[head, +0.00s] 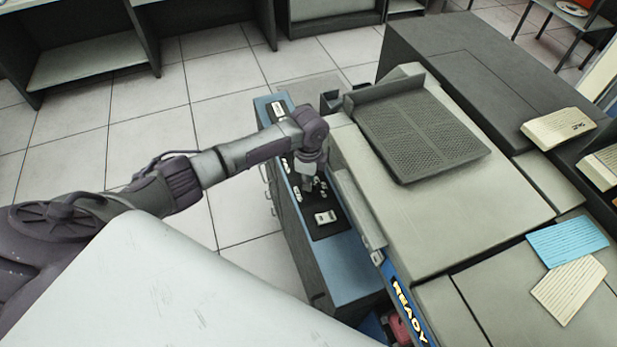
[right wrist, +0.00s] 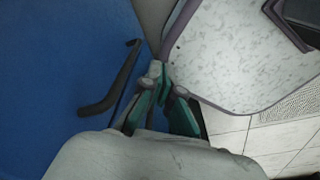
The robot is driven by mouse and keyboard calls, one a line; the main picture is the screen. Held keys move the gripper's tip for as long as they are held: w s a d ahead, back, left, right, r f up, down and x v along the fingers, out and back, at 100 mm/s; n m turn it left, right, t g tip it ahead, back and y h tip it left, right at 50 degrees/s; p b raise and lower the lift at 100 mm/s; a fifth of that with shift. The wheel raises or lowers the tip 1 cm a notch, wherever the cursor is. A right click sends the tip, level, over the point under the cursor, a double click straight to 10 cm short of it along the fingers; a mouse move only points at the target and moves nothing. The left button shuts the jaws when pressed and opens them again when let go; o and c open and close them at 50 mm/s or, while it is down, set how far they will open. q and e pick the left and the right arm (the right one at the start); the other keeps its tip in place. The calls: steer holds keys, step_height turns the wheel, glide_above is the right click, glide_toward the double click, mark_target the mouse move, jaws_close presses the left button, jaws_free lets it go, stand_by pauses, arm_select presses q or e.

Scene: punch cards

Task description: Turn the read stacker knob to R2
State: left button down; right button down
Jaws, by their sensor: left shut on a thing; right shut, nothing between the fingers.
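A blue control unit with a dark control panel (head: 322,218) on its top stands left of the big card machine in the head view. Small white labels and fittings lie along the panel. My left gripper (head: 309,186) points down at the middle of this panel and is shut on a small control there, which I take to be the read stacker knob. The gripper hides most of the knob, and its pointer and the R2 mark cannot be read. My right gripper (right wrist: 158,78) shows in the right wrist view, shut and empty, near a blue panel.
The big grey card machine (head: 455,225) with a perforated tray (head: 420,135) stands right of the panel. Blue cards (head: 567,241) and cream cards (head: 568,289) lie on it. In the right wrist view, a black handle (right wrist: 112,88) is close to my right gripper.

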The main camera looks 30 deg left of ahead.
arm_select(q)
steer(key=n+p, duration=0.3)
steer(key=shift+s+d+r, duration=0.1)
steer(key=shift+s+r, duration=0.05)
steer(key=shift+r, duration=0.05)
steer(key=n+p, duration=0.2)
steer(key=n, duration=0.1)
steer(key=shift+f, duration=0.1)
steer(key=shift+n+p, duration=0.55)
steer(key=shift+n, duration=0.15)
steer(key=shift+f, duration=0.1)
steer(key=c, duration=1.2)
jaws_free()
step_height(320, 180, up, 12)
